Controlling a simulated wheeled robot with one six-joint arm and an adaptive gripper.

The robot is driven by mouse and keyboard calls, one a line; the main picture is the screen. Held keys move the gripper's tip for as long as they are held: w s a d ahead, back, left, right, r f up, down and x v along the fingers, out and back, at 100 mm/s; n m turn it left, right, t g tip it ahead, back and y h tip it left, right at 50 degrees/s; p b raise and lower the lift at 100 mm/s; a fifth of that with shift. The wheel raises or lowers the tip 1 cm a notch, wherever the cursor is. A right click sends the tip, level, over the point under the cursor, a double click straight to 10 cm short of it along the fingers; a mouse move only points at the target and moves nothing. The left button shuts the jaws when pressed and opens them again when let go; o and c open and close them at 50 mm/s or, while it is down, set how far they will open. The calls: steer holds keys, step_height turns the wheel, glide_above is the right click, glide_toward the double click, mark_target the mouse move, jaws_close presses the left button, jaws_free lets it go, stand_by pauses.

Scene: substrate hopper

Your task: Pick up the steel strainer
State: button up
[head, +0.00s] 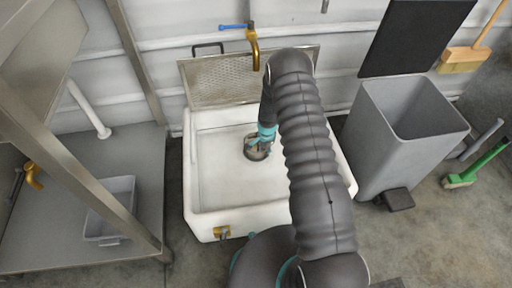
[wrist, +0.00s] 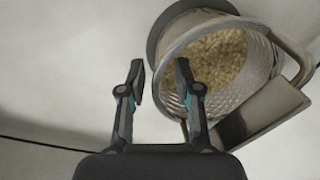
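The steel strainer (wrist: 225,75) is a round mesh basket holding tan, grainy matter. It fills the upper right of the wrist view, with a flat steel bracket (wrist: 268,112) on its right side. In the head view the strainer (head: 257,152) sits low in the white basin, partly hidden by my arm. My gripper (wrist: 160,75) is open and empty at the strainer's left rim. The left finger is outside the basket. The right finger overlaps the rim; I cannot tell whether it touches. In the head view my gripper (head: 266,134) is just above the strainer.
The white basin (head: 193,170) has raised walls around the strainer. A perforated panel (head: 225,82) and a brass tap (head: 253,50) stand behind it. A grey bin (head: 380,150) is close on the right, a steel rack (head: 80,180) on the left. The basin's left floor is clear.

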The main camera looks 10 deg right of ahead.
steer(key=shift+f, duration=0.15)
jaws_close()
stand_by(0.4)
steer(key=shift+r, duration=0.6)
step_height(320, 180, up, 3)
steer(key=shift+w+f, duration=0.1)
steer(key=shift+w, duration=0.05)
steer(key=s+d+r, duration=0.7)
steer(key=d, duration=0.2)
steer(key=shift+d+p, duration=0.25)
steer(key=shift+p, duration=0.2)
steer(key=shift+r, duration=0.1)
